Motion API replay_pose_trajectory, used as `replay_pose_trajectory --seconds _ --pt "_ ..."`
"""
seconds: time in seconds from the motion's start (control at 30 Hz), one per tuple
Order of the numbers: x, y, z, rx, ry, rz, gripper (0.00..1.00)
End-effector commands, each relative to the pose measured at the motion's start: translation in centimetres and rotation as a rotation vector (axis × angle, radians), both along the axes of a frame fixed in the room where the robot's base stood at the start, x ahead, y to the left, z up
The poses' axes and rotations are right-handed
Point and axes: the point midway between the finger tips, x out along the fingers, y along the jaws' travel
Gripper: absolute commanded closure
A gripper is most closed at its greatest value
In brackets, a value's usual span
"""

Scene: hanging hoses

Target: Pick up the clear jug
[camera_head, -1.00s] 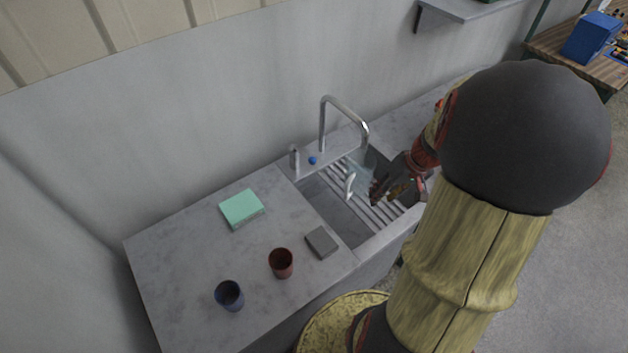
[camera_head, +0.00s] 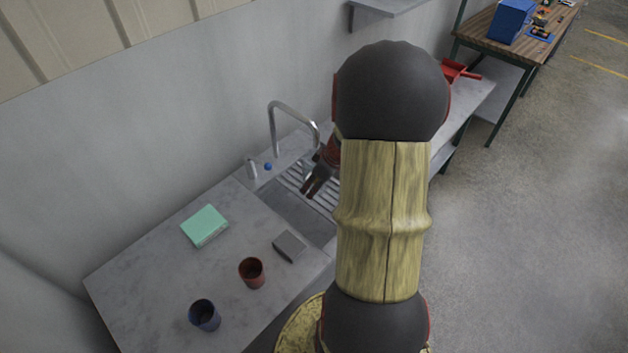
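I cannot make out the clear jug now; my arm and gripper cover part of the sink. My gripper (camera_head: 310,190) is over the grey sink (camera_head: 295,213), just above the ribbed drain area and to the right below the tap. Its dark fingers point down and left. They are small and partly overlap, so I cannot tell whether they are open or shut, or whether anything is between them. My large arm links cover the right part of the sink.
A curved metal tap (camera_head: 275,125) stands behind the sink. On the counter (camera_head: 140,270) are a teal box (camera_head: 204,225), a grey block (camera_head: 289,246), a red cup (camera_head: 252,272) and a blue cup (camera_head: 204,315). A red item (camera_head: 455,70) lies at the far right.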

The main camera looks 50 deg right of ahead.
Motion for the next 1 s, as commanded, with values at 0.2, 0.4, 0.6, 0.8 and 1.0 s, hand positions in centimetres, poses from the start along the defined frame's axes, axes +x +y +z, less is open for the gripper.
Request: replay_pose_trajectory --seconds 0.2,0.4,0.6,0.8,1.0 --pt "0.6 0.0 -1.6 -0.001 0.0 0.0 0.67" --pt "0.9 0.1 -4.1 0.003 0.001 -0.002 0.67" --pt "1.8 0.1 -6.3 0.0 0.0 0.0 0.67" --pt "1.9 0.0 -6.6 -0.001 0.0 -0.002 0.67" --pt "1.9 0.0 -6.6 -0.001 0.0 -0.002 0.72"
